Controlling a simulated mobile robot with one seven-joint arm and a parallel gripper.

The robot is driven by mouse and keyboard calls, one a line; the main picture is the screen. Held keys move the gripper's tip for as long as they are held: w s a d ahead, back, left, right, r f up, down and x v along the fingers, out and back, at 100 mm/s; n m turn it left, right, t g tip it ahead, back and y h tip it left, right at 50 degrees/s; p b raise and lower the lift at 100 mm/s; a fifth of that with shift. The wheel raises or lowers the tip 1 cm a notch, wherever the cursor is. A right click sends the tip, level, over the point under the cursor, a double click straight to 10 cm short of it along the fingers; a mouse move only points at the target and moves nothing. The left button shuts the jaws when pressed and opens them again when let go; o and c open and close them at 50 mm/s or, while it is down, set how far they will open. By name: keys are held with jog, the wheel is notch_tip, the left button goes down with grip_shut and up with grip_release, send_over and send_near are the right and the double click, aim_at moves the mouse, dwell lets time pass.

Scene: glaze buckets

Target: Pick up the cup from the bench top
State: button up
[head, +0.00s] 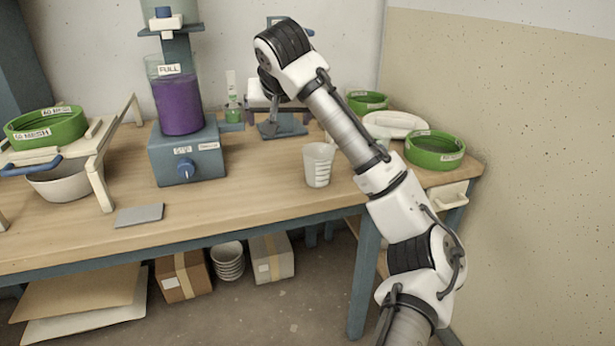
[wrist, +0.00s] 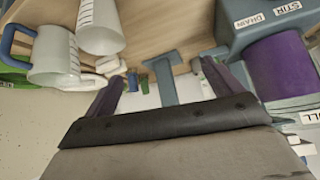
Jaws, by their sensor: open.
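The cup (head: 318,165) is white with graduation marks and stands upright on the wooden bench top (head: 250,200), near its front edge in the head view. In the wrist view the cup (wrist: 100,25) is at the upper left, outside the space between the fingers. My gripper (wrist: 164,86) is open and empty, with its two dark fingers spread. In the head view it is largely hidden behind my arm, above the bench and behind and left of the cup.
A blue-grey mixer holding purple liquid (head: 180,105) stands left of the cup. A stand (head: 283,125) is behind it. Green sieves (head: 435,150) are to the right. A blue-handled jug (wrist: 55,58) shows beside the cup in the wrist view.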

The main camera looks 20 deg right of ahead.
jog(key=m+g+h, duration=0.1)
jog(key=m+g, duration=0.1)
send_near(318, 155)
jog(key=shift+s+f+b+x, duration=0.1)
jog(key=shift+s+b+x, duration=0.05)
jog(key=shift+x, duration=1.15)
jog(key=shift+s+f+b+x, duration=0.1)
jog(key=shift+s+b+x, duration=0.1)
jog(key=shift+x, duration=1.15)
jog(key=shift+s+f+b+x, duration=0.1)
jog(key=shift+s+b+x, duration=0.05)
jog(key=shift+x, duration=1.15)
jog(key=shift+a, duration=0.15)
jog(key=shift+c, duration=0.3)
jog(key=c, duration=1)
